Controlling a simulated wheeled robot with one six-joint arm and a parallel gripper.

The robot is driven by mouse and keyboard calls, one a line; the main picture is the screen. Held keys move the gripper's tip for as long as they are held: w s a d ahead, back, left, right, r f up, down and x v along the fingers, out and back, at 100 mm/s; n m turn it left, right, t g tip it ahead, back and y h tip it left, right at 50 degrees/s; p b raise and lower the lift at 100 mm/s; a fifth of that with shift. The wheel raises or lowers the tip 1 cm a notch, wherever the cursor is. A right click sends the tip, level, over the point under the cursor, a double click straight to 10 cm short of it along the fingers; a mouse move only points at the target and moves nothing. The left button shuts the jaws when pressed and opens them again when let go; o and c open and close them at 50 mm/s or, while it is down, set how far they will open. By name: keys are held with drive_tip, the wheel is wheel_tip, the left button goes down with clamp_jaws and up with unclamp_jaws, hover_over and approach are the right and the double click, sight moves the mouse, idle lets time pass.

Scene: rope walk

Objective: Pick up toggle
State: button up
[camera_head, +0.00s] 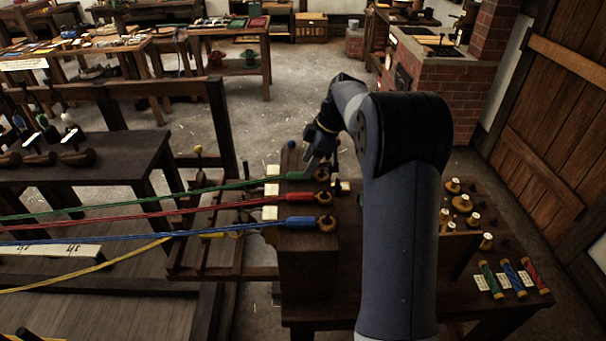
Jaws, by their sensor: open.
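My gripper (322,162) is open and points down above the dark wooden block (308,262), near the end of the green rope (130,206). I see nothing held between the fingers. Three ropes end on this block in green, red (130,222) and blue (130,239) sleeves, each by a round wooden piece. I cannot tell which piece is the toggle. A small pale and brass-coloured piece (342,187) lies just below the gripper, partly hidden by my arm. Several wooden knobs with pale tops (462,203) stand on the bench to the right.
Green (491,280), blue (515,278) and red (535,275) spools with labels lie at the bench's right end. My arm hides the bench's middle. A brick forge (445,95) and a wooden door (550,130) stand behind. Open floor lies at the back centre.

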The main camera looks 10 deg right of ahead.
drive_tip(key=shift+p+x, duration=0.3)
drive_tip(key=shift+x, duration=1.45)
drive_tip(key=c, duration=0.9)
